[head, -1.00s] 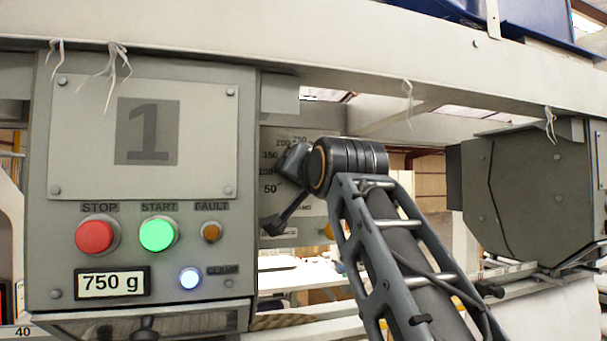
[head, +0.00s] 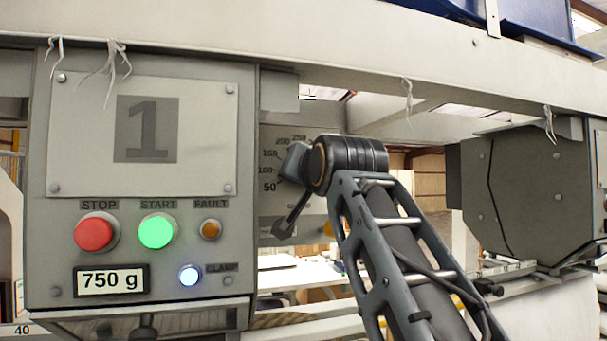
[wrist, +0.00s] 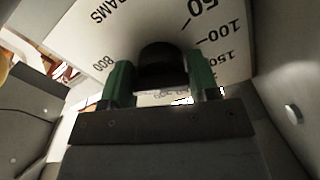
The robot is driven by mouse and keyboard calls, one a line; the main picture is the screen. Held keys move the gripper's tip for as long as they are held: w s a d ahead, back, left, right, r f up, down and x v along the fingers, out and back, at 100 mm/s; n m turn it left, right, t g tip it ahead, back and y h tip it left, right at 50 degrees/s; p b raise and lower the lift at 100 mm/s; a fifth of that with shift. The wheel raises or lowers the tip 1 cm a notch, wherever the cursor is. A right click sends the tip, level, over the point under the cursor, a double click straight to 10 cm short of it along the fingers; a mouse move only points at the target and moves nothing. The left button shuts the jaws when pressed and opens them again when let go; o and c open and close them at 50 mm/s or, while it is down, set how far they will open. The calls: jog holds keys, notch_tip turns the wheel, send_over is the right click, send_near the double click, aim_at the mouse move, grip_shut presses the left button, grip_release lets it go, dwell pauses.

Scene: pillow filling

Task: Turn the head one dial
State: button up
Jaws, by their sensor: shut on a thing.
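The head one dial is a pale plate (head: 270,150) beside the panel marked 1, with figures from 50 up to about 250 showing in the head view. My arm covers its middle and right. In the wrist view the plate (wrist: 110,35) shows 50, 100, 150, 800 and part of the word GRAMS. A dark round knob (wrist: 160,60) stands out from it. My gripper (wrist: 161,80) has its green fingers on both sides of the knob and is shut on it. The fingers and knob are hidden in the head view.
The grey panel (head: 140,255) left of the dial carries a red STOP button (head: 94,232), a lit green START button (head: 157,231) and a display (head: 111,281) reading 750 g. A pale beam (head: 300,50) runs above. A grey housing (head: 525,195) stands at right.

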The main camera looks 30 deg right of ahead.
jog(key=n, duration=0.5)
jog(key=shift+d+b, duration=0.1)
jog(key=shift+b, duration=0.2)
jog(key=shift+d+n, duration=0.1)
jog(key=shift+n, duration=2.6)
jog(key=o, duration=0.9)
jog(key=shift+s, duration=0.1)
jog(key=s+a+b, duration=0.1)
jog(key=s, duration=0.3)
jog(key=s+a+b, duration=0.1)
jog(key=s, duration=0.4)
jog(key=s+b, duration=0.1)
jog(key=s, duration=0.3)
jog(key=shift+s+a+b, duration=0.25)
jog(key=shift+a+b, duration=0.1)
jog(key=shift+a, duration=0.05)
